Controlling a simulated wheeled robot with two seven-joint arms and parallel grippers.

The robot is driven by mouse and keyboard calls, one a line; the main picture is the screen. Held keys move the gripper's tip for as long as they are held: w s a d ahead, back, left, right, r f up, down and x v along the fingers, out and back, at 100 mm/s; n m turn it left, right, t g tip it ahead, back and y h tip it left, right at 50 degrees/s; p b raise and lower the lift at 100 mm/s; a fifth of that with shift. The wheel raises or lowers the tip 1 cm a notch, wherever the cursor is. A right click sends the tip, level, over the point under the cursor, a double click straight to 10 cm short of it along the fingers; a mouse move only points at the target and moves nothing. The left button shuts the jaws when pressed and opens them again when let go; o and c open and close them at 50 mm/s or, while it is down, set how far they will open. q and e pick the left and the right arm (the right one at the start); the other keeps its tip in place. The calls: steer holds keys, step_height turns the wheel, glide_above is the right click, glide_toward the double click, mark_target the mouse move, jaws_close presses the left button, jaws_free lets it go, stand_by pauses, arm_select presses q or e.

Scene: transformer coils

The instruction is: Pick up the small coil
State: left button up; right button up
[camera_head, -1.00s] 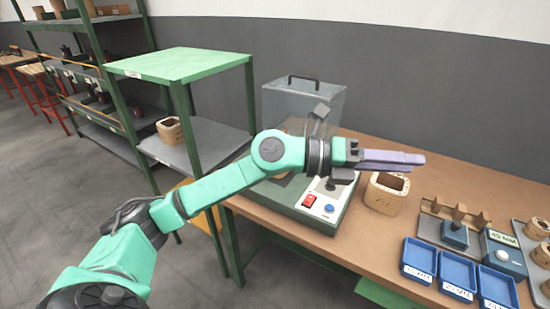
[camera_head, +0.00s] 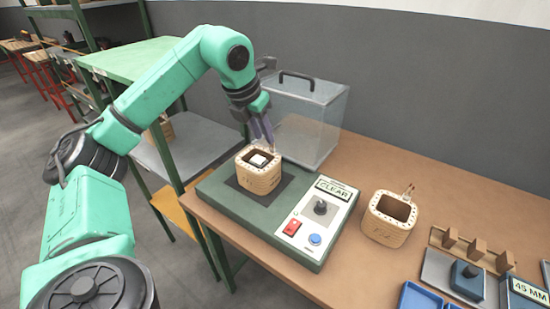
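A light wooden-looking coil (camera_head: 259,178) with a pale square core in its opening stands on the dark pad of the green test unit (camera_head: 225,200). A similar coil (camera_head: 388,225) with an open, dark centre stands on the table right of the unit. Which of these is the small coil, I cannot tell. My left gripper (camera_head: 266,136) points down just above and behind the rim of the coil on the unit. Its purple-grey fingers look close together, and no object shows in them. Whether they touch the coil is unclear. My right gripper is not in view.
A clear cover with a black handle (camera_head: 298,75) stands behind the coil on the unit. The panel reads CLEAR (camera_head: 334,188). A green shelf (camera_head: 120,60) with another coil (camera_head: 160,131) stands left. Blue trays (camera_head: 420,298) and wooden pegs (camera_head: 470,245) occupy the right.

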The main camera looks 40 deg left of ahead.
mark_target(273, 164)
arm_select(q)
step_height(273, 164, down, 4)
steer(key=shift+s+r+p, duration=0.1)
steer(key=shift+r+p, duration=0.1)
steer(key=shift+p, duration=0.15)
steer(key=x, duration=0.3)
steer(key=shift+f+p, duration=0.2)
steer(key=shift+p, duration=0.1)
steer(key=p+x, duration=0.2)
steer(key=x, duration=0.3)
steer(key=shift+w+f, duration=0.3)
steer(key=shift+w, duration=0.05)
steer(key=shift+w+a+f, duration=0.1)
steer(key=shift+f, duration=0.3)
steer(key=c, duration=0.5)
jaws_close()
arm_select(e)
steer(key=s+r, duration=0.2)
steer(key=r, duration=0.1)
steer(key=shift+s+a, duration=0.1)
arm_select(q)
steer(key=shift+w, duration=0.15)
